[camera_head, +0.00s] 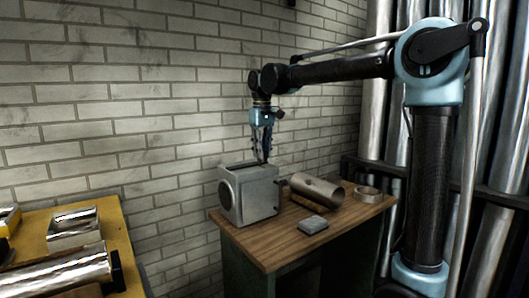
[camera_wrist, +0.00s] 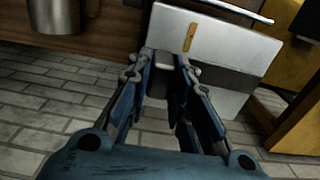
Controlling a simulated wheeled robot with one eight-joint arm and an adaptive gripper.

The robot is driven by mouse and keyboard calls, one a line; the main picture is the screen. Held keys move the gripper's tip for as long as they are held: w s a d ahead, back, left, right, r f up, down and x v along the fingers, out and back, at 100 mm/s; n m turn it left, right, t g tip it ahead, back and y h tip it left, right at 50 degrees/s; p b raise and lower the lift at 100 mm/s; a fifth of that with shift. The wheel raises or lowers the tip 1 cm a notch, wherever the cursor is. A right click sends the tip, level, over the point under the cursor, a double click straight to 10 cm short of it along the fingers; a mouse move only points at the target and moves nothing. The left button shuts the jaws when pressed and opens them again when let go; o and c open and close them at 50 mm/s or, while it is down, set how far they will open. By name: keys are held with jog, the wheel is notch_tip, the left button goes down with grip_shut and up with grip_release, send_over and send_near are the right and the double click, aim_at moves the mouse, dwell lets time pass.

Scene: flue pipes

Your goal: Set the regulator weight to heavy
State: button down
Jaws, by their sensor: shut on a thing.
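The regulator is a grey box (camera_head: 249,195) with a dark round opening in its front, standing at the left side of the wooden table. Its pale grey face with a small upright brass-coloured strip fills the upper middle of the wrist view (camera_wrist: 225,50). My gripper (camera_head: 263,160) points down at the top of the box. In the wrist view my gripper (camera_wrist: 165,60) has its fingertips close together on a small grey piece at the box, seemingly the regulator weight. The fingers hide most of that piece, and I cannot tell its exact setting.
A wide metal pipe (camera_head: 317,190), a short ring (camera_head: 368,194) and a small grey block (camera_head: 313,225) lie on the wooden table (camera_head: 275,250), right of the box. A yellow bench (camera_head: 120,245) with metal pipes stands at left. A brick wall is behind.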

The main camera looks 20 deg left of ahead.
jog(key=shift+w+d, duration=0.15)
jog(key=shift+w, duration=0.15)
jog(key=c, duration=1.4)
grip_release()
jog(key=shift+w+d, duration=0.1)
jog(key=shift+c, duration=0.2)
jog(key=shift+r, duration=0.1)
jog(key=shift+r, duration=0.25)
notch_tip(320, 180, up, 11)
jog(key=shift+r, duration=0.15)
